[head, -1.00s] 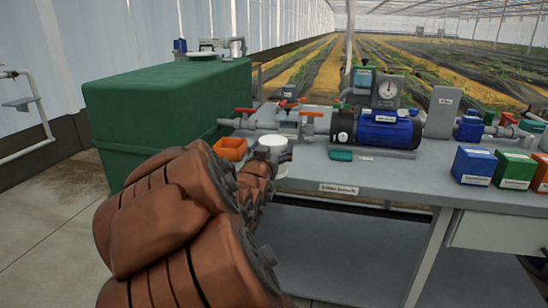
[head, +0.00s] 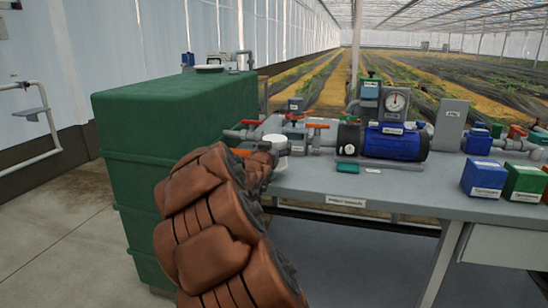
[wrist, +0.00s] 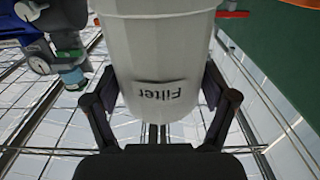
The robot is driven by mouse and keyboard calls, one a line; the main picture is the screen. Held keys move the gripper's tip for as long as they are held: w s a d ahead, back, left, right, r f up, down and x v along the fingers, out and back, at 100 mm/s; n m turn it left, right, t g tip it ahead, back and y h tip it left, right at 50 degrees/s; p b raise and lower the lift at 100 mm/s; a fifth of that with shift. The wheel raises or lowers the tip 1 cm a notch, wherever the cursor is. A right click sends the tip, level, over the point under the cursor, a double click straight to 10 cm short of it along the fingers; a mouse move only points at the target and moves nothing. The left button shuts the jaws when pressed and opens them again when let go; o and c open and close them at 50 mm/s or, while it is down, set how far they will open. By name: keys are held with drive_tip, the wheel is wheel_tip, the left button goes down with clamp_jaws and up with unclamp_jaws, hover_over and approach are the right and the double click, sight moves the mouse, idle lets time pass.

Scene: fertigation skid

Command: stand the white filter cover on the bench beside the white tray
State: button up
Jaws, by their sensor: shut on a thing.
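The white filter cover (wrist: 160,50) fills the upper middle of the wrist view. Its "Filter" label reads upside down there. My gripper (wrist: 160,90) is shut on it, with one finger on each side. In the head view the filter cover (head: 274,142) shows as a small white shape beyond my arm, near the bench's left end. My arm hides much of the gripper and the cover's lower part. I cannot make out a white tray in either view.
The grey bench (head: 315,184) carries a blue pump (head: 395,142), pipes with red-handled valves and a green item (head: 347,168). Blue (head: 481,178) and green (head: 524,182) boxes stand at right. A large green tank (head: 170,130) stands at left. The bench front is clear.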

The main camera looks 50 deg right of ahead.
drive_tip(key=shift+w+d+f+b, duration=0.15)
drive_tip(key=shift+f+b, duration=0.2)
drive_tip(key=shift+f, duration=0.5)
drive_tip(key=shift+w+d+f+b, duration=0.1)
drive_tip(key=shift+f+b, duration=0.25)
drive_tip(key=shift+f, duration=0.5)
drive_tip(key=shift+f, duration=0.15)
drive_tip(key=o, duration=1.1)
drive_tip(key=shift+s+a+r, duration=0.2)
drive_tip(key=shift+a, duration=0.4)
drive_tip(key=p+v, duration=0.1)
drive_tip(key=v, duration=0.9)
drive_tip(key=shift+s+a, duration=0.15)
drive_tip(key=shift+a, duration=0.25)
